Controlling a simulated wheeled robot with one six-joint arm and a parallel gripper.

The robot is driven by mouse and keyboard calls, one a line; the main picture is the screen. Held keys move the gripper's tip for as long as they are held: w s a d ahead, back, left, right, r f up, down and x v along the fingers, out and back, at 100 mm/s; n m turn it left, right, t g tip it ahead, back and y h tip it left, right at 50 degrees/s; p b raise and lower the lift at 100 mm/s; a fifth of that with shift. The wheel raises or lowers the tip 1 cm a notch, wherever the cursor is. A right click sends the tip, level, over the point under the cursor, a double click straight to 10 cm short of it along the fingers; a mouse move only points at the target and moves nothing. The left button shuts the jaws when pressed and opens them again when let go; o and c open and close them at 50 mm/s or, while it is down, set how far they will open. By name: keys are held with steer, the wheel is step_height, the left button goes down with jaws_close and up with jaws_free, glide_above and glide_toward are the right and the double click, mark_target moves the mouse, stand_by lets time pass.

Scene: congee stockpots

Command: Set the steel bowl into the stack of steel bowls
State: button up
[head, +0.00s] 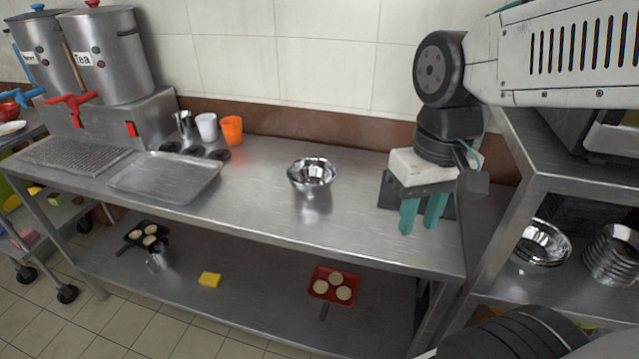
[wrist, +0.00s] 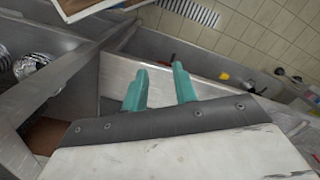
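A shiny steel bowl (head: 312,175) stands upright by itself on the middle of the steel counter. On the shelf at the right, a stack of steel bowls (head: 612,255) is partly cut off by the frame edge. Another steel bowl or short stack (head: 541,243) sits beside it; I cannot tell how many bowls it holds. My gripper (head: 422,214) points down over the right end of the counter, to the right of the lone bowl. Its teal fingers are apart with nothing between them, also in the wrist view (wrist: 160,88). A shiny bowl (wrist: 35,66) shows at the wrist view's left.
A metal tray (head: 165,177), cups (head: 231,130) and drink urns (head: 105,55) occupy the counter's left. The lower shelf holds a red pan (head: 333,285) and a yellow sponge (head: 209,279). The shelf unit's post (head: 492,215) stands right of my gripper. Counter around the lone bowl is clear.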

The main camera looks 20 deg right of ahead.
steer(key=w+a+f+m+y, duration=0.1)
steer(key=w+f+m+y, duration=0.3)
steer(key=w, duration=0.7)
steer(key=m+t+h, duration=0.1)
steer(key=m+t, duration=0.4)
steer(key=m, duration=0.1)
glide_above(330, 181)
steer(key=s+d, duration=0.2)
steer(key=d, duration=0.1)
step_height(330, 181, down, 6)
steer(key=x, duration=0.7)
steer(key=shift+w+a, duration=0.15)
steer(key=shift+a, duration=0.1)
jaws_close()
